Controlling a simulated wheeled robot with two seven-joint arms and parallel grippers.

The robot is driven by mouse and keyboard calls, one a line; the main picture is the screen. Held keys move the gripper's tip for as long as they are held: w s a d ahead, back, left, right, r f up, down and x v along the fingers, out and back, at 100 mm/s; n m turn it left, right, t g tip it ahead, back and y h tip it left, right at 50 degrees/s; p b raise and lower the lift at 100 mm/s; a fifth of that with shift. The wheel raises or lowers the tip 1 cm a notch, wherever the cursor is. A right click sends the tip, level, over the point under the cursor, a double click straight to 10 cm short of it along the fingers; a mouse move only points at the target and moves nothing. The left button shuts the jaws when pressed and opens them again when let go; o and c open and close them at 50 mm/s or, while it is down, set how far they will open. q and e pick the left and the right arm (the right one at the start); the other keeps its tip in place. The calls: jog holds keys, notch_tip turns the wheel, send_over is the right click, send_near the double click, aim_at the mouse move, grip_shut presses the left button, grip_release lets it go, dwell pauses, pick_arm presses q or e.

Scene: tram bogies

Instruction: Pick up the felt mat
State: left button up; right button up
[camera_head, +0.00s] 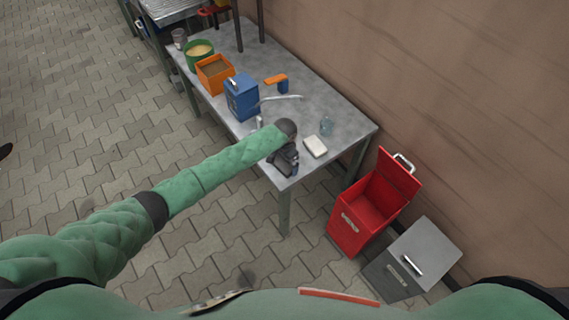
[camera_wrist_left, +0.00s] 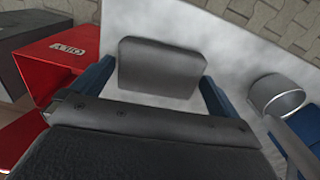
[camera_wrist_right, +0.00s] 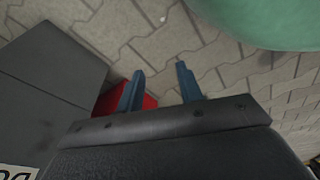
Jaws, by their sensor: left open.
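The felt mat (camera_wrist_left: 162,66) is a flat grey pad with rounded corners. In the left wrist view it lies on the metal table near its edge, between the two blue fingers of my left gripper (camera_wrist_left: 157,72). The gripper is open, with a finger beside each side of the mat; I cannot tell whether they touch it. In the head view my left gripper (camera_head: 285,165) is over the table's near right corner and hides most or all of the mat. My right gripper (camera_wrist_right: 159,69) is open and empty, over the paving.
A red bin (camera_head: 347,232) and a grey bin (camera_head: 388,278) stand right of the table.

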pick_arm(q)
jog(key=shift+c, duration=0.4)
jog(key=c, duration=0.6)
